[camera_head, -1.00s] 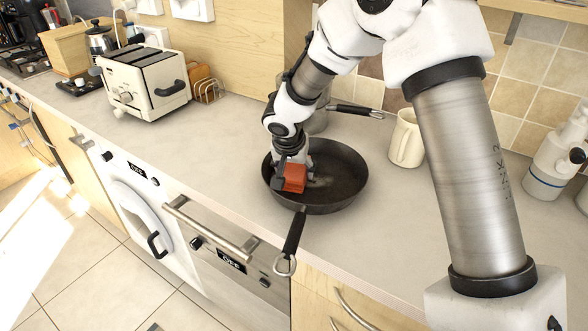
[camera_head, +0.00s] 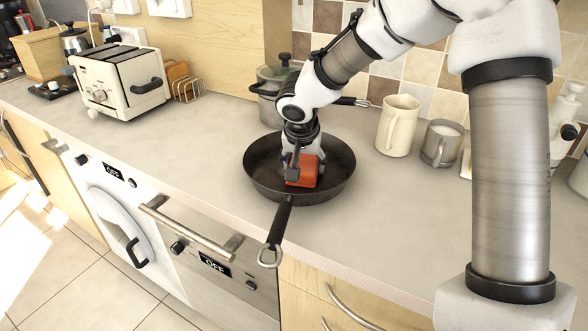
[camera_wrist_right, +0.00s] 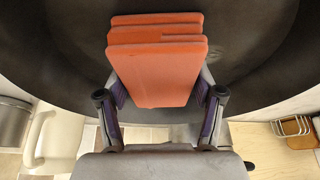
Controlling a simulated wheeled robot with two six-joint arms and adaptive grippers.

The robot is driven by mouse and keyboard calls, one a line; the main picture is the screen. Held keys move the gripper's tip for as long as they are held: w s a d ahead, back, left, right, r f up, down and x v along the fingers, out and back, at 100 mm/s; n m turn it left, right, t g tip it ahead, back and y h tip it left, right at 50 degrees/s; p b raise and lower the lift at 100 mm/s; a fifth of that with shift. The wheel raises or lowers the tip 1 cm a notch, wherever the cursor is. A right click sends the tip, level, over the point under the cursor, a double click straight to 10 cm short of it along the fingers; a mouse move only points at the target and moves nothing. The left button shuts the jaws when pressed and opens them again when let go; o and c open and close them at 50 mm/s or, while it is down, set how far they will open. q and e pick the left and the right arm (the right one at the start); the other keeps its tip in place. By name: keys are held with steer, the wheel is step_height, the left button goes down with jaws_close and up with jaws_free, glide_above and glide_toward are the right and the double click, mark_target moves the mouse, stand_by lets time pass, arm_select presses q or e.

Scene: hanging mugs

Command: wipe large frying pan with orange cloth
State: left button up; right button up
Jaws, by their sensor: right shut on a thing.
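The large dark frying pan (camera_head: 258,180) sits on the counter, its handle (camera_head: 279,226) pointing toward the counter's front edge. My right gripper (camera_head: 301,172) reaches down inside the pan and is shut on the folded orange cloth (camera_head: 303,177). The cloth is at the middle of the pan, low over its floor; I cannot tell for certain whether it touches. In the right wrist view the orange cloth (camera_wrist_right: 155,70) sits between the two fingers of the right gripper (camera_wrist_right: 160,95), with the dark pan (camera_wrist_right: 60,50) behind it. My left gripper is not in view.
A lidded pot (camera_head: 272,92) stands behind the pan. A cream mug (camera_head: 397,127) and a grey mug (camera_head: 441,144) stand to its right. A toaster (camera_head: 120,82) and toast rack (camera_head: 188,88) are at the left. The counter (camera_head: 190,140) left of the pan is clear.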

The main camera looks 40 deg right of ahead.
mark_target(323, 175)
steer(key=shift+s+d+f, duration=0.2)
steer(key=shift+s+d, duration=0.05)
steer(key=shift+s, duration=0.1)
steer(key=shift+s+r, duration=0.1)
steer(key=shift+r, duration=0.05)
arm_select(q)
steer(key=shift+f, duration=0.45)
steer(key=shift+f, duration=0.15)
arm_select(e)
steer(key=s+d+b, duration=0.1)
steer(key=d+b, duration=0.1)
steer(key=b, duration=0.1)
steer(key=shift+s, duration=0.4)
steer(key=shift+s+d, duration=0.3)
steer(key=shift+s, duration=0.05)
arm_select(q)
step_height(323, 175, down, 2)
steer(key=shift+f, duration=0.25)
arm_select(e)
steer(key=shift+a+r, duration=0.1)
steer(key=shift+w, duration=0.15)
